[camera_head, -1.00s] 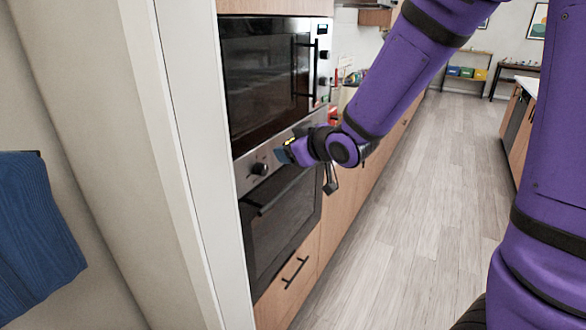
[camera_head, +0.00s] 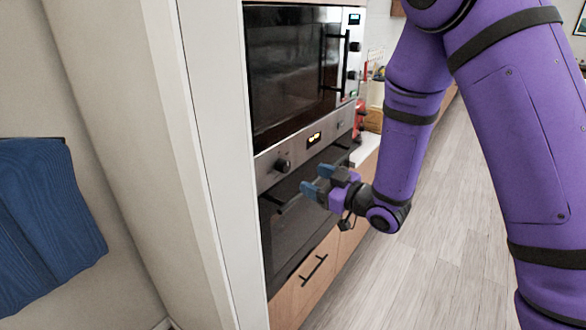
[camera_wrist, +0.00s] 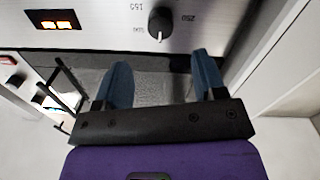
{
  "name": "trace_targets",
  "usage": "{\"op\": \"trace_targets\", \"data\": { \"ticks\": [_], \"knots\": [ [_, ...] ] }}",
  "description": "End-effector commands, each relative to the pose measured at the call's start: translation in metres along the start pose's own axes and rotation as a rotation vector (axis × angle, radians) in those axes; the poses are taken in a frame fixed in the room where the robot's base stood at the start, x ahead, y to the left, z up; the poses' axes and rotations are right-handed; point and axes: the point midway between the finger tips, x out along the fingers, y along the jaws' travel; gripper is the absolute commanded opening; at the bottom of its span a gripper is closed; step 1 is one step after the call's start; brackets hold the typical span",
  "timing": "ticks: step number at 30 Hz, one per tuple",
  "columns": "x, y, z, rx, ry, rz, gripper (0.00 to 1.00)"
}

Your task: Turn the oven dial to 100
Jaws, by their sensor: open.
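The black oven dial (camera_head: 283,165) sits at the left end of the oven's steel control panel (camera_head: 266,176). In the wrist view the dial (camera_wrist: 160,23) shows at the top middle, with a white mark at its lower edge. Numbers printed around it appear upside down there. My gripper (camera_head: 316,184) has blue fingertips and is open and empty, below and to the right of the dial, in front of the dark oven door (camera_head: 300,222). In the wrist view the open fingers (camera_wrist: 163,78) lie below the dial and apart from it.
A lit display (camera_head: 314,138) is to the right of the dial. The oven's bar handle (camera_head: 289,200) runs below the panel, close to my gripper. A microwave (camera_head: 290,70) is above. A pale wall edge (camera_head: 190,140) stands just left of the oven. The floor (camera_head: 455,220) at right is clear.

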Motion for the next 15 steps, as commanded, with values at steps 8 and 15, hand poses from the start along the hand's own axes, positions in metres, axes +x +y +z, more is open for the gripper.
{"op": "trace_targets", "data": {
  "ticks": [8, 15],
  "knots": [
    [0.051, -0.001, 0.0, 0.0, 0.001, -0.002, 0.64],
    [0.079, 0.0, 0.0, 0.0, 0.0, -0.001, 0.64]
  ]
}}
